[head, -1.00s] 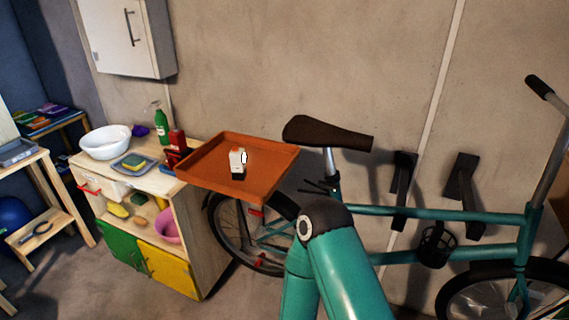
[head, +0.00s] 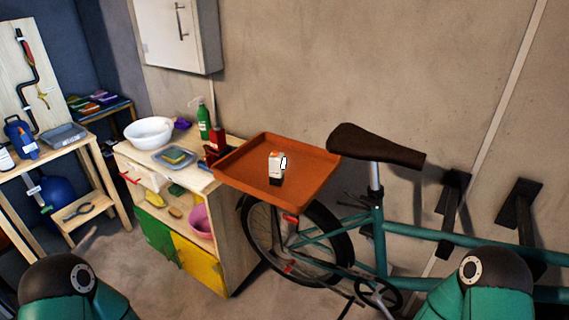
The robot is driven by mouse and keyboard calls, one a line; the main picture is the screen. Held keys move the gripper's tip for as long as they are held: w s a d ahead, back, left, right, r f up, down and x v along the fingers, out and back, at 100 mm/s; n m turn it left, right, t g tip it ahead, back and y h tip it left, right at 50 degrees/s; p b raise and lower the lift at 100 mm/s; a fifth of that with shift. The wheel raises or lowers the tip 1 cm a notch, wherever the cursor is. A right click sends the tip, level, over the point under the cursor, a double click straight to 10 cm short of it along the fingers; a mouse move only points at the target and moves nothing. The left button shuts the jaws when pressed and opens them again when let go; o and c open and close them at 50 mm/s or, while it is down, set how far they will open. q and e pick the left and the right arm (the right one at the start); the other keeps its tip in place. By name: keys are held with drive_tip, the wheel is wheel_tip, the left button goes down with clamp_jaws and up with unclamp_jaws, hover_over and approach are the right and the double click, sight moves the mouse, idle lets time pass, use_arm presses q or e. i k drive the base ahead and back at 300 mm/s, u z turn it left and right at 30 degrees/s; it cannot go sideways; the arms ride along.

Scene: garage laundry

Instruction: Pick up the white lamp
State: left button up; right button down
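My two teal arms show only as links at the bottom left and bottom right corners. Both grippers are out of view.
A teal bicycle with a dark saddle (head: 375,146) stands right of and below the tray. A wooden cabinet (head: 227,225) stands to its left, bearing a white bowl (head: 149,132), a green bottle (head: 203,122) and a red object (head: 217,142). A wall cabinet (head: 180,35) hangs above.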

sight(276, 165)
drive_tip(key=i, duration=0.85)
drive_tip(key=u, duration=0.05)
